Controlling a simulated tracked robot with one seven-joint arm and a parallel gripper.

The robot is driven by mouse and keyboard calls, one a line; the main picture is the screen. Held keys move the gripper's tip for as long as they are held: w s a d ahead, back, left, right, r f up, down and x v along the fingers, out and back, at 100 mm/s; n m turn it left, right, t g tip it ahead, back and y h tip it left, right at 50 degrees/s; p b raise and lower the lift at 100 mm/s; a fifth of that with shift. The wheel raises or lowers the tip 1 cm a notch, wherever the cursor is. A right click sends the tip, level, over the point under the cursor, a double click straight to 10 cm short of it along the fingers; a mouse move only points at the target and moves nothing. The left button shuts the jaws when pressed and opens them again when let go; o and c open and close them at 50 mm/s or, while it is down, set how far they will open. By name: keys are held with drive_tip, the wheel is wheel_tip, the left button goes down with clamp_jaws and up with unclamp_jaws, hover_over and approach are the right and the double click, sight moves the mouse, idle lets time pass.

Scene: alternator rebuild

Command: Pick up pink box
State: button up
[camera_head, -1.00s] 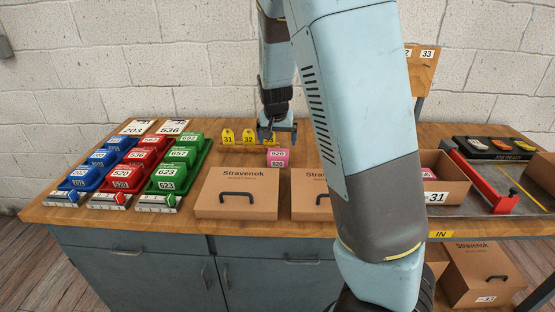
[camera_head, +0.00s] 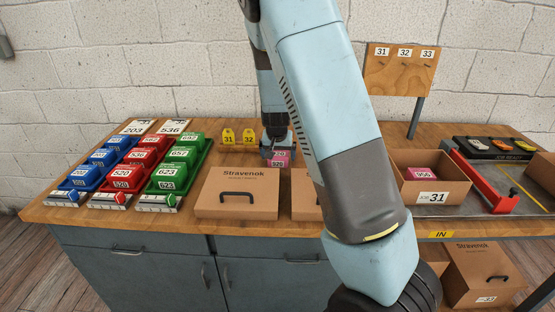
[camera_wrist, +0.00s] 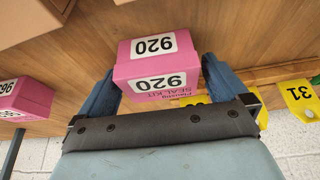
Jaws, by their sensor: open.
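A pink box labelled 920 (camera_wrist: 158,70) fills the middle of the wrist view, resting on the wooden bench. In the head view this pink box (camera_head: 281,160) stands on the bench behind the cardboard cases, partly hidden by my gripper. My gripper (camera_wrist: 163,80) is open, with one blue finger on each side of the box. I cannot tell whether the fingers touch it. In the head view my gripper (camera_head: 275,148) is low at the box. A second pink box (camera_wrist: 24,100) lies at the left of the wrist view, clear of the fingers.
Yellow number tags (camera_head: 238,137) stand close to the left of the box. Stravenok cases (camera_head: 237,193) lie in front of it. Red, blue and green bins (camera_head: 125,178) are at the left. Carton 31 (camera_head: 432,198) at the right holds another pink box (camera_head: 423,173).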

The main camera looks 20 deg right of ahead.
drive_tip(key=shift+w+f, duration=0.2)
drive_tip(key=shift+f, duration=0.25)
drive_tip(key=shift+c, duration=0.2)
drive_tip(key=c, duration=0.8)
drive_tip(key=shift+r, duration=0.15)
